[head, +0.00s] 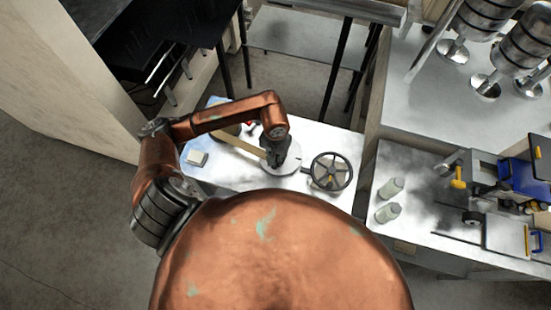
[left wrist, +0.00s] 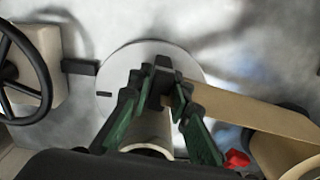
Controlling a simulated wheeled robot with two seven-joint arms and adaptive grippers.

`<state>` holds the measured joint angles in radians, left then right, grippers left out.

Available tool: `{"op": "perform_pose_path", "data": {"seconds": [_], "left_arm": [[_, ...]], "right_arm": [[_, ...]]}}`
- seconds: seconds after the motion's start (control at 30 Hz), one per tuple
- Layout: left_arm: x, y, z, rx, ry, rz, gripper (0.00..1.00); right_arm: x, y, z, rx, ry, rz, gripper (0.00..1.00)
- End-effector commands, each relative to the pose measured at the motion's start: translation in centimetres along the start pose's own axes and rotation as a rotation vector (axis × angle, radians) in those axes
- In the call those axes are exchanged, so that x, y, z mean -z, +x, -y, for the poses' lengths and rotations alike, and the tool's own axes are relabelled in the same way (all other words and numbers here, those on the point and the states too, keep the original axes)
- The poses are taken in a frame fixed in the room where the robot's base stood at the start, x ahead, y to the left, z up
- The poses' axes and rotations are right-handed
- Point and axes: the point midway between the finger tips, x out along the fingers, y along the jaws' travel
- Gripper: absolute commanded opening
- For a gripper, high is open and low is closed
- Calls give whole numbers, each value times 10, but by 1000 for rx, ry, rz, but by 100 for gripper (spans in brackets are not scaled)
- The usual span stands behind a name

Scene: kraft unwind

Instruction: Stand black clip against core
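My left gripper (head: 277,158) reaches down over a pale round plate (head: 292,164) on the bench. In the left wrist view, the green fingers of the left gripper (left wrist: 160,88) close on a small dark block, apparently the black clip (left wrist: 163,68). The clip is upright over the plate (left wrist: 112,82). The cream core (left wrist: 150,132) stands between the fingers, close to the clip; whether they touch is unclear. A brown paper strip (left wrist: 235,105) runs from the right to the core area. In the head view the gripper hides the core and clip. My right gripper is not in view.
A spoked handwheel (head: 331,171) stands right of the plate. A small pale block (head: 198,158) sits at the bench's left. Two bottles (head: 389,200) stand on the right bench.

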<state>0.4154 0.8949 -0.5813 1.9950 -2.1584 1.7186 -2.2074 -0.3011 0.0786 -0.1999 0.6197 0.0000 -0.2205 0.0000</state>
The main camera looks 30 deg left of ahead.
Motion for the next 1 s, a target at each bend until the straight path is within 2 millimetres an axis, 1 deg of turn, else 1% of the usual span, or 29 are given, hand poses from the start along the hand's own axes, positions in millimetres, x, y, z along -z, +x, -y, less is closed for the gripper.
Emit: {"op": "perform_pose_path", "data": {"seconds": [0.03, 0.17, 0.43, 0.57, 0.67, 1.0], "left_arm": [[0, 0, 0, 0, 0, 0, 23], [0, -1, 0, 0, 0, 0, 31], [0, -1, 0, 0, -1, 0, 31], [1, -7, 0, 0, -2, -2, 31], [2, -21, 1, 2, 0, -6, 31], [2, -92, 0, 1, 1, -5, 31]], "right_arm": [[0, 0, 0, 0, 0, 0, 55], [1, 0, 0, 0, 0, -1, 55], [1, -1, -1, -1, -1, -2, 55], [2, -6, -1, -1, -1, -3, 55], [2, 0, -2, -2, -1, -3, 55], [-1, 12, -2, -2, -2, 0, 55]]}}
